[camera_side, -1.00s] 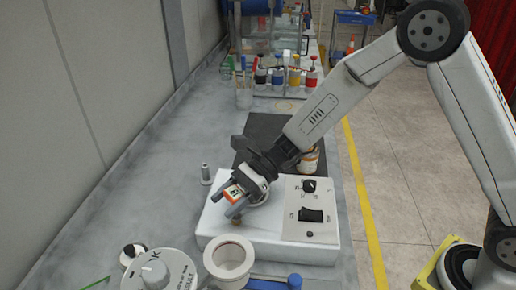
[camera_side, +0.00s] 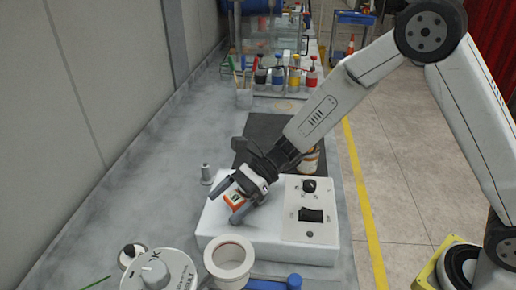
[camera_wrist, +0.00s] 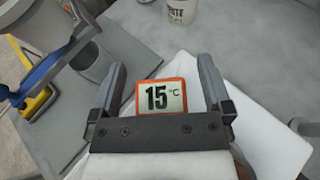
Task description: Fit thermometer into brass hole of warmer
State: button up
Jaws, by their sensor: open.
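The thermometer (camera_side: 234,199) has an orange-framed display and sits over the white warmer (camera_side: 218,226). In the wrist view its display (camera_wrist: 161,97) reads 15 °C. My gripper (camera_side: 229,204) is open, with one finger on each side of the thermometer. In the wrist view there is a gap between the display and each finger of my gripper (camera_wrist: 161,63). The thermometer's stem and the brass hole are hidden behind the display and fingers, so I cannot tell how far the stem sits in the hole. The warmer (camera_wrist: 270,135) also shows in the wrist view.
A control panel with a knob and a black switch (camera_side: 311,215) is on the warmer's right side. A white cup (camera_side: 230,258) stands in front, beside a dial device (camera_side: 157,272). A small grey metal piece (camera_side: 206,173) stands to the left. Several coloured bottles stand at the back.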

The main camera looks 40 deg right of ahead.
jog(key=v, duration=0.7)
jog(key=shift+d, duration=0.4)
jog(key=shift+s+d+f+n+h, duration=0.25)
jog(key=shift+d+n+h, duration=0.25)
jog(key=shift+n, duration=0.1)
jog(key=s+d+f+n+h, duration=0.1)
jog(key=d+n+h, duration=0.1)
jog(key=d, duration=0.1)
jog(key=s+d+f+n+h, duration=0.1)
jog(key=d+n+h, duration=0.2)
jog(key=s+d+f+n+h, duration=0.1)
jog(key=d+n+h, duration=0.1)
jog(key=d, duration=0.1)
jog(key=shift+s+d+n+t, duration=0.1)
jog(key=shift+d+n+t, duration=0.1)
jog(key=shift+n+t, duration=0.1)
jog(key=s+d+n+t+h, duration=0.2)
jog(key=s+d+n+h, duration=0.3)
jog(key=s+n, duration=0.3)
jog(key=shift+s+d+f+n, duration=0.4)
jog(key=shift+d+n, duration=0.2)
jog(key=shift+d, duration=0.2)
